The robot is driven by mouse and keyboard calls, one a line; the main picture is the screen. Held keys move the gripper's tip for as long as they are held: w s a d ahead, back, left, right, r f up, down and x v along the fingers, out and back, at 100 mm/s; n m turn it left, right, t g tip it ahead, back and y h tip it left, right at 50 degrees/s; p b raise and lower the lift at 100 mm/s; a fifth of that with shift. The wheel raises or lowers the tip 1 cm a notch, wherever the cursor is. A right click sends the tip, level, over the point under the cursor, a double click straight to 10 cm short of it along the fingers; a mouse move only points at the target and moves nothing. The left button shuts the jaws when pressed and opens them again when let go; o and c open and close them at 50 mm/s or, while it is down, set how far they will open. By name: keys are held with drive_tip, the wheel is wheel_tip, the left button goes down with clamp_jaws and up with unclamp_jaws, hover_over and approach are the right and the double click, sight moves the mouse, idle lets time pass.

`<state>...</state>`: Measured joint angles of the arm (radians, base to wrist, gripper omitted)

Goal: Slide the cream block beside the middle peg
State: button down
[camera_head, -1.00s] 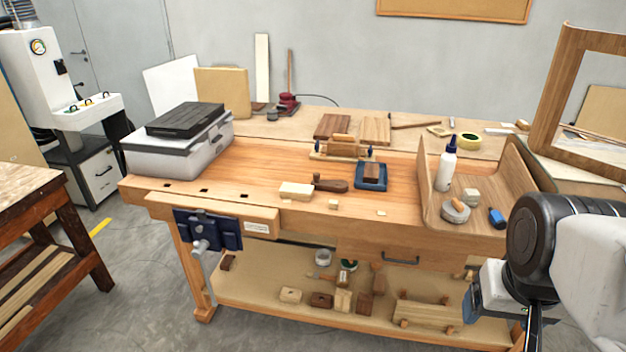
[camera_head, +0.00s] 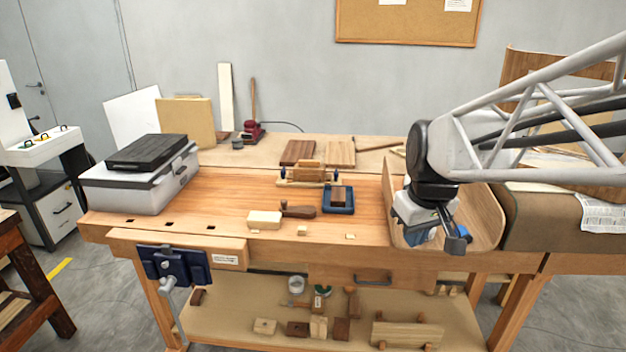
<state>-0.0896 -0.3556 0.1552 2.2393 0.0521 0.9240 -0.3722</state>
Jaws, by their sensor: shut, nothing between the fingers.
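The cream block (camera_head: 265,219) lies on the bench top left of centre, beside a dark wooden handled tool. A smaller pale block (camera_head: 301,230) and a thin pale piece (camera_head: 350,236) lie to its right. I cannot make out which thing is the middle peg. My gripper (camera_head: 457,242) hangs at the right, over the curved wooden form, well apart from the cream block. It is shut and empty. My arm and gripper hide most of what stands in the form.
A grey case (camera_head: 140,182) with a black lid stands at the left of the bench (camera_head: 235,190). A clamped wooden jig (camera_head: 308,174) and a blue tray (camera_head: 352,204) stand behind the pale pieces. The curved form (camera_head: 487,215) rises at the right. The bench left of the block is clear.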

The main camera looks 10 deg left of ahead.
drive_tip(key=w+a+f+n, duration=0.2)
drive_tip(key=w+a, duration=0.2)
drive_tip(key=w, duration=0.3)
drive_tip(key=w+a+f+n+g, duration=0.15)
drive_tip(key=w+a, duration=0.25)
drive_tip(key=w, duration=0.4)
drive_tip(key=w+a+f+n+t, duration=0.1)
drive_tip(key=w+a+f+n, duration=0.25)
drive_tip(key=w, duration=0.35)
drive_tip(key=w+a+f+n, duration=0.2)
drive_tip(key=w+a+f, duration=0.3)
drive_tip(key=w+a+f+n+g+y, duration=0.1)
drive_tip(key=w+a+f+n, duration=0.1)
drive_tip(key=w+a+f, duration=0.3)
drive_tip(key=w+a+f+n, duration=0.2)
drive_tip(key=w+a+f, duration=0.2)
drive_tip(key=w+a, duration=0.2)
drive_tip(key=shift+a+f+g, duration=0.2)
drive_tip(key=shift+f+g, duration=0.05)
drive_tip(key=shift+f, duration=0.15)
drive_tip(key=shift+a, duration=0.15)
